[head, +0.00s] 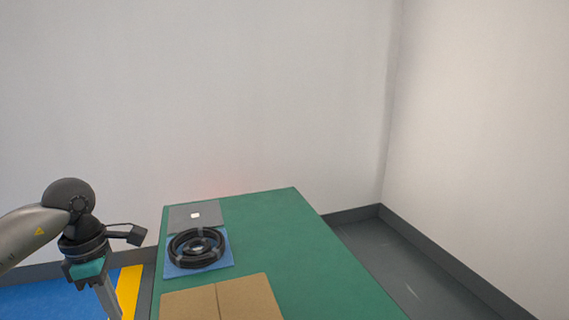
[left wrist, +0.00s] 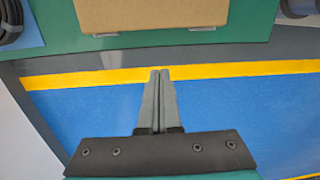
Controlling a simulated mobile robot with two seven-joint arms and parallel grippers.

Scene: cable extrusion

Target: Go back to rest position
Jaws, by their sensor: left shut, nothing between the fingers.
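My left gripper (head: 110,302) hangs pointing down at the left of the green table, beyond its left edge. In the left wrist view its two fingers (left wrist: 160,72) are together, shut and empty, over the blue floor and yellow stripe. A coiled black cable (head: 197,248) lies on a blue mat (head: 226,262) on the table, apart from my gripper. A corner of the coil also shows at the upper left of the left wrist view (left wrist: 10,22). My right gripper is in neither view.
The green table (head: 290,235) also holds a grey plate (head: 178,218) with a small white item (head: 195,215) and a cardboard box (head: 245,298). The table's right part is bare. White walls stand behind and to the right. A yellow stripe (head: 128,290) runs along the floor at left.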

